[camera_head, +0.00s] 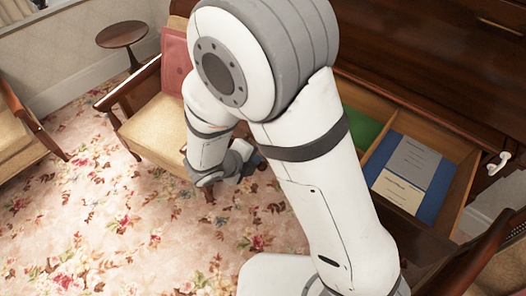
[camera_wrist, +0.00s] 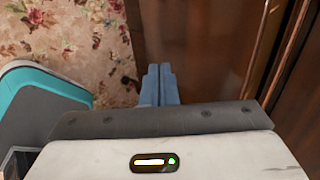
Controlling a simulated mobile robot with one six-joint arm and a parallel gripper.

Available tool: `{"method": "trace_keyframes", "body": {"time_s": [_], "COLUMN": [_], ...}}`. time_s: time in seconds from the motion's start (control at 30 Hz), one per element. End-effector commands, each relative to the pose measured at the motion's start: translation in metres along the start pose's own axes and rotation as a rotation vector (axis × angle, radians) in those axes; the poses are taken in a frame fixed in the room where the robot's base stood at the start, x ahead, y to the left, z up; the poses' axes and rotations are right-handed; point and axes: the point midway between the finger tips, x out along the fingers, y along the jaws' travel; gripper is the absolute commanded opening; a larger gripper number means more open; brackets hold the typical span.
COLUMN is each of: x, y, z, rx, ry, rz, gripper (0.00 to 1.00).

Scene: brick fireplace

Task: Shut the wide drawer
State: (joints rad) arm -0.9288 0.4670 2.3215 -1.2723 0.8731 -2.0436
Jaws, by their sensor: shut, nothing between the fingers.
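The wide drawer (camera_head: 462,190) stands open at the right of the head view, pulled out from a dark wooden cabinet (camera_head: 420,55). It holds a green item (camera_head: 362,128), a blue item (camera_head: 432,205), a grey booklet (camera_head: 414,157) and a cream booklet (camera_head: 398,190). My arm hides the drawer's left part and most of its front. My gripper (camera_wrist: 160,72) is shut and empty in the wrist view, its blue fingers together in front of a brown wooden surface. I cannot tell whether they touch it.
A cushioned armchair (camera_head: 150,125) with a red cushion (camera_head: 175,62) stands left of my arm. A round side table (camera_head: 121,35) is behind it. Another chair (camera_head: 15,135) is at the far left. Dark wood (camera_head: 490,262) rises at the lower right. Floral carpet (camera_head: 130,230) is clear at lower left.

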Motion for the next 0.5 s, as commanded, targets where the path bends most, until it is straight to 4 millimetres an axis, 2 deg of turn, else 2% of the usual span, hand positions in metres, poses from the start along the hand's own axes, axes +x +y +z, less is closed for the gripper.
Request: {"method": "trace_keyframes", "body": {"time_s": [0.03, 0.2, 0.5], "x": [0.005, 0.018, 0.024], "y": [-0.009, -0.021, -0.026], "z": [0.0, 0.0, 0.0], "rx": [0.005, 0.004, 0.003], "ry": [0.002, 0.001, -0.001], "rz": [-0.001, -0.001, -0.001], "gripper": [0.0, 0.0, 0.0]}}
